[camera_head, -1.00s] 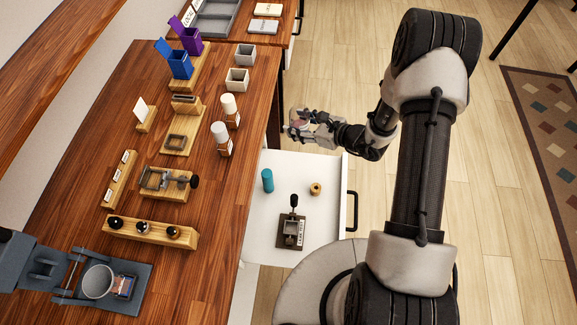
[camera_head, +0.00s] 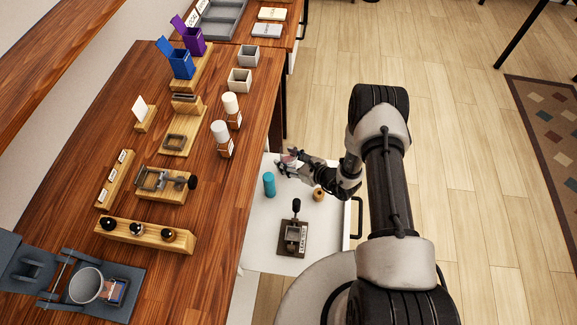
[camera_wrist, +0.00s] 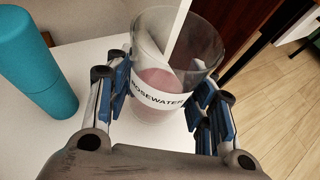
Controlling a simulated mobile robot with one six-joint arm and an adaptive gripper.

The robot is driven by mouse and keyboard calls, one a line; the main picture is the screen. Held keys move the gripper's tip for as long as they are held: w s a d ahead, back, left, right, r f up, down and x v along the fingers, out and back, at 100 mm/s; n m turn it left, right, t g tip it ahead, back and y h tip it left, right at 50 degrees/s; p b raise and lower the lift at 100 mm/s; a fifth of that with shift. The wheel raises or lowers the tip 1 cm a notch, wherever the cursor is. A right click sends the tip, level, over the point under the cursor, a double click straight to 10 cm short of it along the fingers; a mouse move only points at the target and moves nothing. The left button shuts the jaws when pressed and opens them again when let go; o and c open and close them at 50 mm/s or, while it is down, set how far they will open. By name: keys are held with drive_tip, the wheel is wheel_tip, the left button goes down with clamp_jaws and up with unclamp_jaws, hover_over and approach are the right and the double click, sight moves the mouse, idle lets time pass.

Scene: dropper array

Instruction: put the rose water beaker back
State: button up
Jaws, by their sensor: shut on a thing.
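The rose water beaker is a clear glass with pale pink liquid and a white label reading "ROSEWATER" (camera_wrist: 158,95). My gripper (camera_wrist: 163,108) is shut on it, with blue-padded fingers on both sides. The beaker looks roughly upright in the wrist view. In the head view my gripper (camera_head: 287,163) is over the far part of the open white drawer (camera_head: 262,225), and the beaker is small and mostly hidden by the fingers. I cannot tell whether the beaker's base touches the drawer.
A teal cylinder (camera_head: 269,185) stands in the drawer close left of my gripper; it is also in the wrist view (camera_wrist: 32,62). A small wooden round piece (camera_head: 319,195) and a dark metal device (camera_head: 293,236) stand nearer. The wooden counter (camera_head: 225,200) edges the drawer's left.

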sight(289, 165)
drive_tip(key=shift+f+b, duration=0.45)
drive_tip(key=shift+f, duration=1)
drive_tip(key=shift+f, duration=0.1)
drive_tip(key=shift+f, duration=0.15)
drive_tip(key=o, duration=1.2)
